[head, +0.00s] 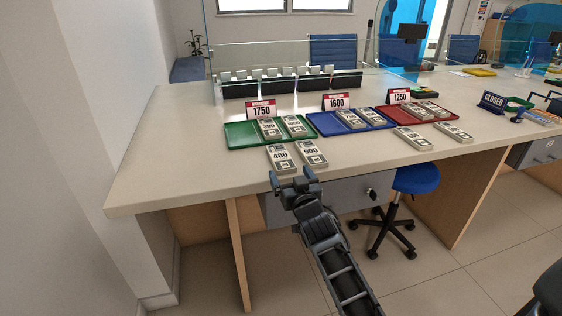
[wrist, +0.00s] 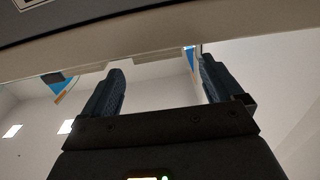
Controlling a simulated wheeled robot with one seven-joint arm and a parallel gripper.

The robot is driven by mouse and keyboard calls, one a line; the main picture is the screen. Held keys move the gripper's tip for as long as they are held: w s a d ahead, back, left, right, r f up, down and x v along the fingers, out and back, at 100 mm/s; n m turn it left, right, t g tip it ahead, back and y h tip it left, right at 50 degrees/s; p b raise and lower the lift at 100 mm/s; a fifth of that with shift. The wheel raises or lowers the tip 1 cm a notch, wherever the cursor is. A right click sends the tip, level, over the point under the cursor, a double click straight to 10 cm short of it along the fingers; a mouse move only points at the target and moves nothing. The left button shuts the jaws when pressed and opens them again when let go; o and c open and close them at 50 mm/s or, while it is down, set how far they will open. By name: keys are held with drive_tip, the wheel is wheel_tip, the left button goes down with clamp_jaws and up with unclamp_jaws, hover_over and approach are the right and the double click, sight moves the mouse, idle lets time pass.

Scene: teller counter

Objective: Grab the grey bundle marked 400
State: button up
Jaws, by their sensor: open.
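The grey bundle marked 400 (head: 281,158) lies flat on the counter, in front of the green tray. A second bundle marked 900 (head: 311,153) lies just to its right. My gripper (head: 292,179) is at the counter's front edge, a little nearer than the two bundles and apart from the 400 bundle as far as I can see. In the wrist view my gripper (wrist: 160,80) has its two fingers well apart with nothing between them. The 400 bundle cannot be made out in the wrist view.
Two more bundles (head: 413,139) lie loose to the right. The counter (head: 165,165) is bare on the left. A blue stool (head: 417,179) stands in front. A glass screen rises behind.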

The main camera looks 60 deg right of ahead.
sight(286, 166)
drive_tip(key=x, duration=0.4)
drive_tip(key=shift+w+d+f+b, duration=0.1)
drive_tip(key=shift+d+f+b, duration=0.1)
drive_tip(key=shift+f+b, duration=0.15)
drive_tip(key=shift+w+d+r, duration=0.1)
drive_tip(key=shift+w+d, duration=0.2)
drive_tip(key=shift+d, duration=0.05)
drive_tip(key=shift+c, duration=0.4)
drive_tip(key=c, duration=1)
